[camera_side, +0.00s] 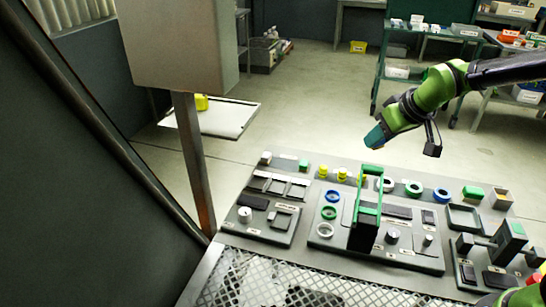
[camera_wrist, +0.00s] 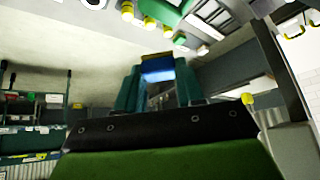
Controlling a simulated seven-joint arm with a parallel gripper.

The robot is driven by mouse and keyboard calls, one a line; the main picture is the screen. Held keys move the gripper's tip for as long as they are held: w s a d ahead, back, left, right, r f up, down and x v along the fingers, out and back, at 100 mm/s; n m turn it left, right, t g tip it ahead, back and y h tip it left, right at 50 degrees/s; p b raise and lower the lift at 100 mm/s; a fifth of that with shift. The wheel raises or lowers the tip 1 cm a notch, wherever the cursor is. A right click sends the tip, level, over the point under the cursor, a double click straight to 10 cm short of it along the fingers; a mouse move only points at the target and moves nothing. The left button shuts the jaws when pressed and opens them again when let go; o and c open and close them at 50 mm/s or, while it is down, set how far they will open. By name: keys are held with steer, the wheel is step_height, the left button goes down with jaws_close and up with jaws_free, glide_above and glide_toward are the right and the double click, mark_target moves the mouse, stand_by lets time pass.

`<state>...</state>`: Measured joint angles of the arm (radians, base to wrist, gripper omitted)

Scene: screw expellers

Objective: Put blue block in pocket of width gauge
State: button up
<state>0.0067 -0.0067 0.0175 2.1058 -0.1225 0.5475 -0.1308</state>
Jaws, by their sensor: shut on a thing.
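My gripper (camera_side: 375,137) is raised above the far side of the fixture table. In the wrist view its teal fingers (camera_wrist: 158,88) are shut on the blue block (camera_wrist: 157,70), which sits between their tips. The block is hard to make out in the side view. Small pocketed fixtures stand on the left grey board, including a pale frame with several bays (camera_side: 281,184) and a small square frame (camera_side: 283,219). I cannot tell for certain which fixture is the width gauge.
A tall green-and-black frame (camera_side: 366,215) stands mid-table. Coloured rings, including a blue ring (camera_side: 441,195), and yellow-topped parts (camera_side: 342,174) line the back. A green-topped post fixture (camera_side: 510,238) stands at right. A grey post (camera_side: 190,150) rises at left. The air around my gripper is clear.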

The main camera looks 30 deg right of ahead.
steer(key=w+a+f, duration=0.2)
steer(key=w+a, duration=0.1)
steer(key=w, duration=1.1)
glide_above(283, 162)
steer(key=s, duration=0.2)
step_height(283, 162, down, 7)
step_height(283, 162, down, 10)
steer(key=shift+r, duration=0.1)
steer(key=shift+f, duration=0.2)
steer(key=o, duration=1)
steer(key=shift+o, duration=0.2)
steer(key=shift+r, duration=0.1)
